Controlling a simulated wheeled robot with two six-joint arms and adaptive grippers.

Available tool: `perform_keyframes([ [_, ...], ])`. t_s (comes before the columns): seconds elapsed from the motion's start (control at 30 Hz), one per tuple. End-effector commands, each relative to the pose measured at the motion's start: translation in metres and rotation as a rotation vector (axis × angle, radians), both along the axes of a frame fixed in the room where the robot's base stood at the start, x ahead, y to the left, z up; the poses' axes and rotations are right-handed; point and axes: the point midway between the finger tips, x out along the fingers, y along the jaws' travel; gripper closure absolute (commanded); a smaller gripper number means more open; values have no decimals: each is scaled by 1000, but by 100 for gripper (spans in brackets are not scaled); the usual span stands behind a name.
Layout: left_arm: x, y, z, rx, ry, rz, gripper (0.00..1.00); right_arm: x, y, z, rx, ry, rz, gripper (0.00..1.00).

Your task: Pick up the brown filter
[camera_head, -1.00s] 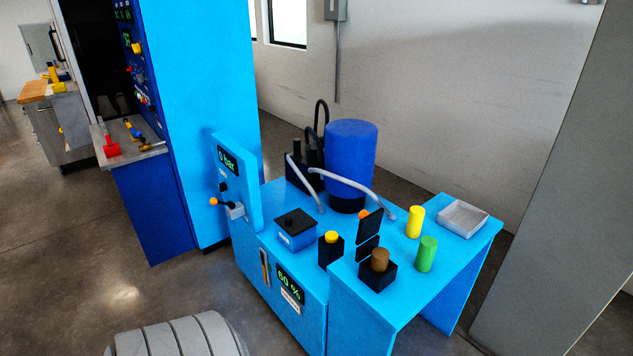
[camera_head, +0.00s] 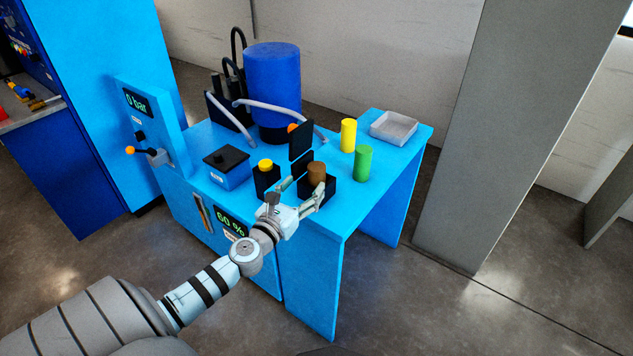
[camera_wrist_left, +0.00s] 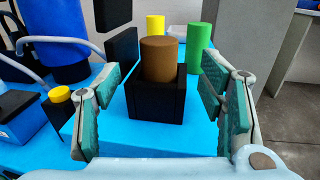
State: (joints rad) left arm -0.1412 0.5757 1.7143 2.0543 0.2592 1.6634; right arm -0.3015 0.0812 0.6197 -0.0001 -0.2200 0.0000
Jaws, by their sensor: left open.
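The brown filter (camera_head: 316,173) is a short cylinder standing upright in a black square holder (camera_head: 331,189) on the blue bench. In the left wrist view the brown filter (camera_wrist_left: 159,60) rises out of the black holder (camera_wrist_left: 157,101), centred between my fingers. My left gripper (camera_head: 301,187) is open and empty, just in front of the holder, with its fingers spread to either side. The left wrist view shows both teal finger pads of the left gripper (camera_wrist_left: 160,118) apart from the holder. My right gripper is not in view.
A green cylinder (camera_head: 363,163) and a yellow cylinder (camera_head: 348,135) stand behind the filter. A black upright plate (camera_head: 301,141) stands close behind the holder. A yellow-capped black block (camera_head: 267,180) is to the left. A grey tray (camera_head: 394,127) lies at the back right.

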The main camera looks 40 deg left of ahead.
Motion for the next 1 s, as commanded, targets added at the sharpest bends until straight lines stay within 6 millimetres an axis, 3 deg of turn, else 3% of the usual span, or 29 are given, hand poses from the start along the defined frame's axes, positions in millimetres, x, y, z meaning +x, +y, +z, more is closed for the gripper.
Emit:
perform_keyframes([
  [0.4, 62, 13, 8, 1, 0, 0, 36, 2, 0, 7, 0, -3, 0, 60],
  [0.63, 66, 13, 8, 4, 3, -2, 36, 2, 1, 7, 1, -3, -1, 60],
  [1.0, 66, 13, 8, 4, 3, -2, 91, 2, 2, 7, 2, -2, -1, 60],
])
